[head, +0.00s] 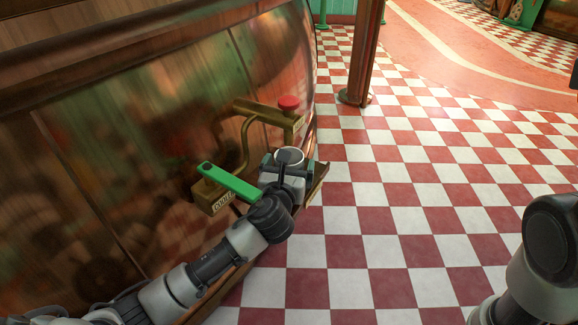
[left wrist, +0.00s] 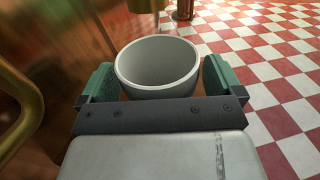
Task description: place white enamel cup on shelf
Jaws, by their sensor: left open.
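The white enamel cup (head: 289,154) is at the copper kettle's lower right edge in the head view, partly hidden by my left gripper (head: 288,162). In the left wrist view the cup (left wrist: 157,66) is upright and looks empty inside. It sits between the two green fingers of the open left gripper, with a narrow gap on each side. A narrow brown wooden shelf (head: 318,182) runs along the kettle's side under the gripper; the cup's base is hidden, so its contact with the shelf cannot be seen. My right gripper is out of view.
The large copper kettle (head: 150,130) fills the left. A brass tap with a green handle (head: 228,181) and one with a red knob (head: 288,102) stick out near the gripper. A wooden post (head: 364,50) stands behind. The checkered floor (head: 420,200) on the right is clear.

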